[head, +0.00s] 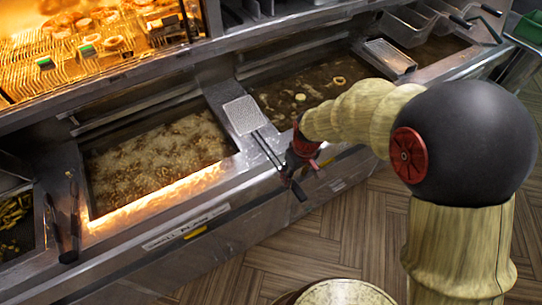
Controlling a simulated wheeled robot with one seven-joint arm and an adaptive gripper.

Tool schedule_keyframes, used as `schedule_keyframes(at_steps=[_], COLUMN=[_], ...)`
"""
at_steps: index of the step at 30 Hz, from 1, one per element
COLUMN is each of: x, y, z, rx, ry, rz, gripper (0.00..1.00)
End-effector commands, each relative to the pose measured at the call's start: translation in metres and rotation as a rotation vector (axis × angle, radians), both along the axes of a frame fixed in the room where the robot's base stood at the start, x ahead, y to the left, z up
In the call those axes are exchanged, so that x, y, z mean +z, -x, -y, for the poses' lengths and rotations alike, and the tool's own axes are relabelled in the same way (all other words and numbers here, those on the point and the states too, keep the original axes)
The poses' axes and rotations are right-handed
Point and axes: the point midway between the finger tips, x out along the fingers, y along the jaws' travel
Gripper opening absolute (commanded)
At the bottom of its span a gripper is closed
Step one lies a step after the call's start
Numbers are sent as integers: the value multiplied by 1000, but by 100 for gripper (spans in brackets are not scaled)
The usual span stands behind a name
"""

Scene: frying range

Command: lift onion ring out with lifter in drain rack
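A lifter with a flat square mesh head (244,115) is over the divider between two oil vats in the head view. A pale onion ring (339,80) floats in the right vat (275,92), with another pale piece (300,97) and smaller bits nearby. The lifter head looks empty. The wire drain rack (25,75) is at the upper left under warm light, with several rings on it.
The left vat (150,160) holds bubbling oil full of pieces. Dark tongs (72,215) stand at its left. A mesh-topped metal piece (390,56) and fry baskets (412,25) are at the right vat's far end. Wood floor (250,265) is clear in front.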

Motion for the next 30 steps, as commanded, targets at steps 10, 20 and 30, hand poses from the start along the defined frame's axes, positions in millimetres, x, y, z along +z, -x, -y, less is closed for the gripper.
schedule_keyframes(at_steps=[10,20,30], x=[-50,-59,-59], y=[-4,-6,-6], z=[-3,-4,-4], rx=[0,0,0], ry=[0,-1,-1], rz=[-1,2,1], gripper=[45,45,35])
